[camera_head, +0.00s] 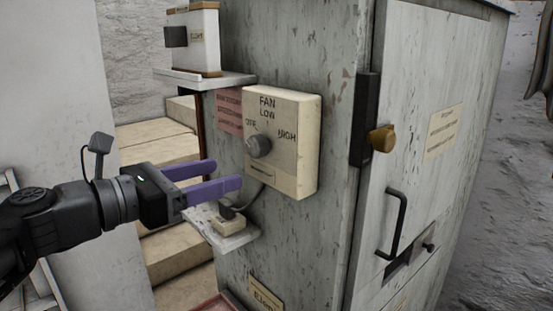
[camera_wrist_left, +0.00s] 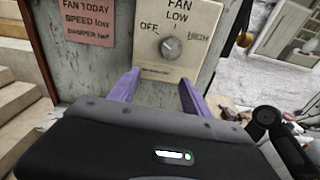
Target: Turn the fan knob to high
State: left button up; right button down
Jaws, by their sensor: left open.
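The fan knob (camera_head: 258,146) is a round grey knob on a cream control box (camera_head: 307,150) fixed to the cabinet side. The box is marked FAN, with OFF, LOW and HIGH around the knob. I cannot tell surely which mark the knob points to. The knob also shows in the left wrist view (camera_wrist_left: 171,47), ahead of and between the fingers. My left gripper (camera_head: 226,174) has purple fingers, open and empty, to the left of and a little below the knob, apart from it. The fingers also show in the left wrist view (camera_wrist_left: 160,80). My right gripper is not in view.
A pink notice (camera_wrist_left: 88,26) reading FAN TODAY, SPEED low hangs left of the box. A small shelf (camera_head: 232,238) with a switch block lies below, and another shelf (camera_head: 205,78) with a box above. The cabinet door has a black handle (camera_head: 396,225) and a brass knob (camera_head: 382,138).

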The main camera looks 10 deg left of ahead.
aim_at(251, 148)
pick_arm(q)
jog(key=s+r, duration=0.1)
jog(key=s+r+h, duration=0.1)
jog(key=r, duration=0.1)
jog(key=shift+r, duration=0.2)
jog(key=shift+w+d, duration=0.15)
jog(key=p+x, duration=0.1)
jog(key=x, duration=0.6)
jog(key=shift+w+d, duration=0.15)
jog(key=shift+w, duration=0.15)
jog(key=shift+c, duration=0.6)
grip_shut()
